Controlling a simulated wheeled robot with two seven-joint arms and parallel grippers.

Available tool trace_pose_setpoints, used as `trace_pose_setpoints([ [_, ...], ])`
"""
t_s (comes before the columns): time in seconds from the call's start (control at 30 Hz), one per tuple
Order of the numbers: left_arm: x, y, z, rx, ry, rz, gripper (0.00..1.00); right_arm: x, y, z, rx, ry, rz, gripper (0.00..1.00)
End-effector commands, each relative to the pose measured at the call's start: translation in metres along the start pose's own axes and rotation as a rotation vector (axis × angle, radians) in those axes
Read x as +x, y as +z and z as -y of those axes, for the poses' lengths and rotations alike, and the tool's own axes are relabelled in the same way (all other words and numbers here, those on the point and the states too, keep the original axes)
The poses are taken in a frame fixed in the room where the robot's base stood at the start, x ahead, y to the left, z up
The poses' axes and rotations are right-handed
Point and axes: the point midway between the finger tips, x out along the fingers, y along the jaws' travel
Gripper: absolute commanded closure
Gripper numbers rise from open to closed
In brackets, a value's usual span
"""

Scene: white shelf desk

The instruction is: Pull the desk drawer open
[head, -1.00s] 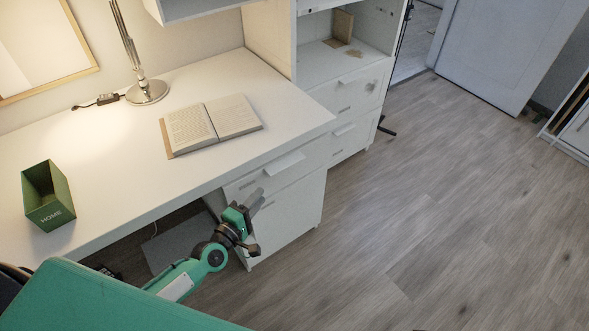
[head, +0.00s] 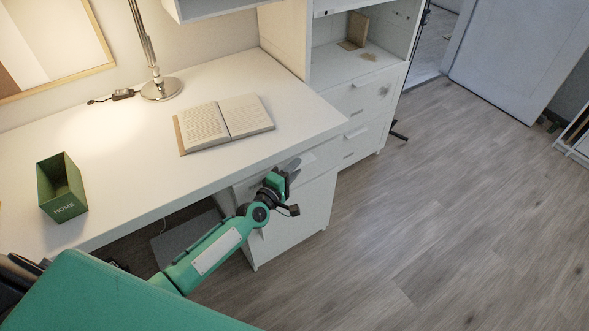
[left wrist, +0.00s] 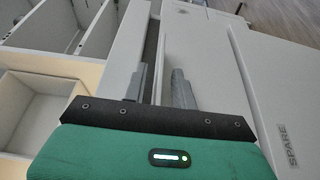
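The white desk (head: 230,85) has a drawer (head: 318,160) under its top at the right end. The drawer looks shut or nearly so in the head view; my arm hides part of its front. My left gripper (head: 282,176) is at the drawer front, just below the desk top edge. In the left wrist view my left gripper (left wrist: 161,75) has its two grey fingers apart, with a pale edge and a dark gap between them. I cannot tell whether they touch the handle. My right gripper is not in view.
A green box (head: 62,188) marked HOME, an open book (head: 225,122) and a lamp (head: 160,88) stand on the desk. A white panel (left wrist: 270,75) marked SPARE shows in the left wrist view. A shelf unit (head: 365,85) stands behind; the floor (head: 440,210) at right is clear.

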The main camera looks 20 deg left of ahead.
Motion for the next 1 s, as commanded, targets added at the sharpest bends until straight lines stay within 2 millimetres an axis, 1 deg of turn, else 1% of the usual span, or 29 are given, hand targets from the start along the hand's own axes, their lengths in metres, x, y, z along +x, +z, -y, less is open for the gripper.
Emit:
trace_pose_setpoints([
  [0.1,0.004,0.000,0.000,0.000,0.001,0.000,0.73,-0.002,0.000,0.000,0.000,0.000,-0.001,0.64],
  [0.33,0.004,0.000,0.000,0.000,0.000,0.000,0.73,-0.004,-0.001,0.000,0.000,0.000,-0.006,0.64],
  [0.47,0.003,0.000,0.000,0.000,0.000,0.000,0.98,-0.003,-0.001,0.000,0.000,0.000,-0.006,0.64],
  [0.5,0.003,0.000,0.000,0.000,0.000,0.000,1.00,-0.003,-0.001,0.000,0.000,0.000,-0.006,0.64],
  [0.77,0.003,0.001,0.000,-0.001,0.000,0.000,1.00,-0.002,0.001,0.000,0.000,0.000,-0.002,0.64],
  [0.93,-0.001,0.010,-0.001,-0.004,-0.001,0.001,1.00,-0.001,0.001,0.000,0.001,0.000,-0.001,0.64],
  [1.0,-0.004,0.018,-0.001,-0.005,-0.002,0.001,1.00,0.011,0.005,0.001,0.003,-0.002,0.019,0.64],
])
